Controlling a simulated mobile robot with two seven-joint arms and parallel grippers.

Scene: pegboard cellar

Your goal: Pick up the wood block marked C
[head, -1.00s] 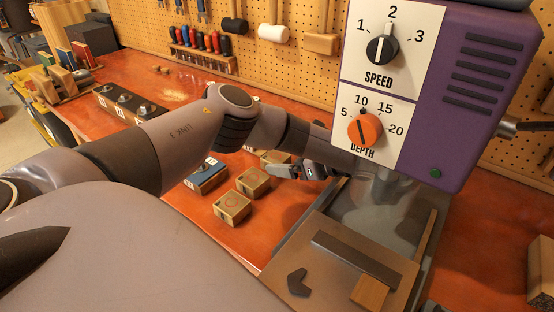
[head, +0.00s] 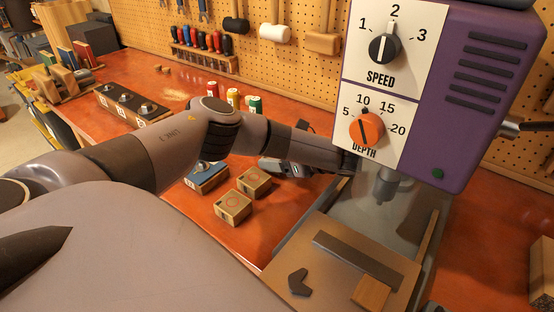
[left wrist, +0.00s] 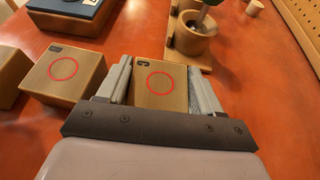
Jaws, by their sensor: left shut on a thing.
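A wood block (left wrist: 161,88) with a red ring and a dark letter at its far left corner, which looks like a C, sits between the two fingers of my left gripper (left wrist: 165,80). The fingers press on its left and right sides. In the head view my left gripper (head: 285,167) is beyond my forearm, and the block in it is hidden. Whether the block is off the bench I cannot tell. A second ringed block (left wrist: 63,74) stands just left of it; its mark is too small to read. My right gripper is not in view.
Two ringed blocks (head: 233,207) (head: 254,181) and a blue box (head: 207,178) stand on the orange bench. Red, yellow and green cylinders (head: 233,97) stand behind my arm. A purple drill press (head: 470,90) with a metal table is at the right.

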